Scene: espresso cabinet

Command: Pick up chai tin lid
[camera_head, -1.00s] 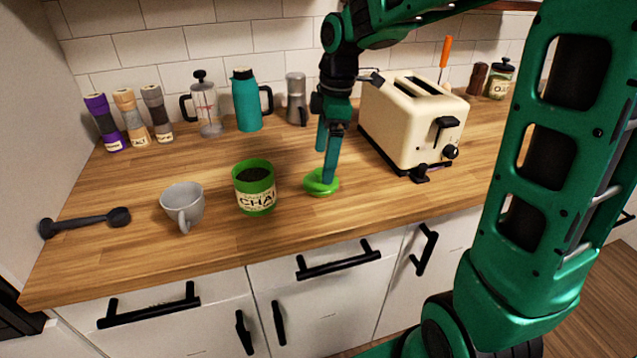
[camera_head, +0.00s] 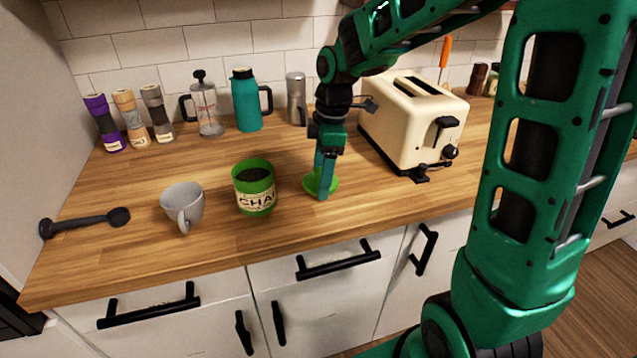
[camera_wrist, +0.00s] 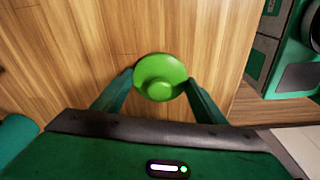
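The bright green chai tin lid (camera_head: 332,184) lies on the wooden counter, with a round raised knob in its middle. It also shows in the wrist view (camera_wrist: 160,78). The green chai tin (camera_head: 255,190) stands to its left, open at the top with dark contents. My gripper (camera_head: 322,190) points down at the lid and partly hides it in the head view. In the wrist view my gripper's fingers (camera_wrist: 159,80) are spread, one on each side of the lid, close to its rim. I cannot tell whether they touch it.
A grey cup (camera_head: 182,204) and a black scoop (camera_head: 90,221) are to the left. A cream toaster (camera_head: 412,125) stands close on the right. A teal jug (camera_head: 246,102) and other items line the back wall. The counter's front strip is clear.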

